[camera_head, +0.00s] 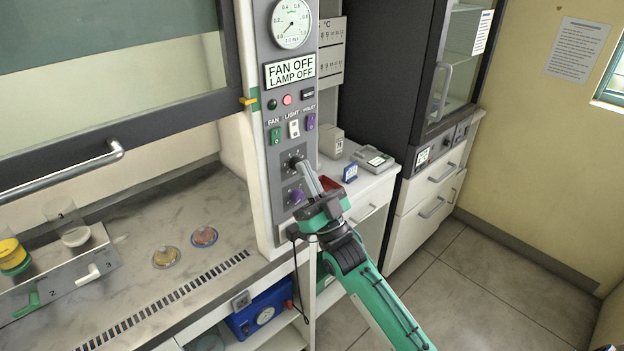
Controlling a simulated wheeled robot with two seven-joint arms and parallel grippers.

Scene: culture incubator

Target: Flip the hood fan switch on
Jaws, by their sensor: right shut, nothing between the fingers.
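The green fan switch (275,136) sits on the hood's control panel under the FAN label, left of the white light switch (294,129) and the purple violet switch (310,122). A sign (290,71) above reads FAN OFF, LAMP OFF. My right gripper (301,164) comes in from the lower right with its fingers shut and empty. In the picture its tips are below and right of the fan switch, by the upper dark knob (294,161); I cannot tell whether they touch the panel. My left gripper is not in view.
The hood sash (110,135) with its metal handle is at left. Two small dishes (165,257) and a rack (70,270) stand on the worktop. Right of the panel are a counter with small devices (372,160) and a dark incubator.

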